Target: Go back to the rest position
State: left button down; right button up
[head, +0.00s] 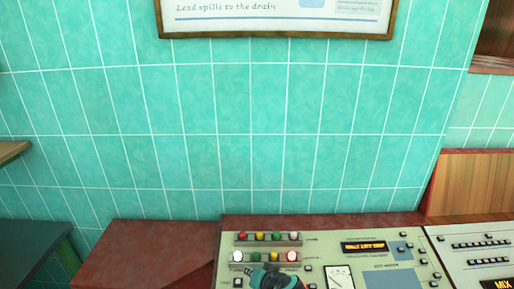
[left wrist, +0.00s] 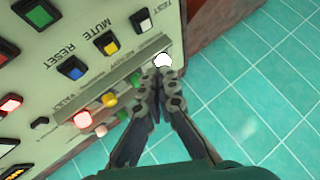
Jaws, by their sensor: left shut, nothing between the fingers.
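My left gripper (head: 264,274) shows at the bottom edge of the head view, in front of the grey-green control panel (head: 380,255). In the left wrist view its fingers (left wrist: 160,78) are shut together with nothing between them. The fingertips are beside a glowing white lamp (left wrist: 163,60) on the panel; I cannot tell whether they touch it. My right gripper is not in view.
The panel carries rows of coloured lamps (head: 267,236), a dial meter (head: 340,277) and lit displays (head: 365,247). A reddish-brown counter (head: 150,245) lies left of it. A framed sign (head: 275,20) hangs on the turquoise tiled wall (head: 250,110).

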pick_arm(q)
jog(key=s+a+r+h+b, duration=0.1)
jog(key=s+a+h, duration=0.1)
jog(key=s+a, duration=0.6)
jog(key=s+a+r+n+g+h+b, duration=0.1)
jog(key=s+a+r+h+b, duration=0.1)
jog(key=s+a, duration=0.6)
jog(key=shift+s+g+h, duration=0.3)
jog(key=shift+s+h, duration=0.3)
jog(key=shift+s, duration=0.2)
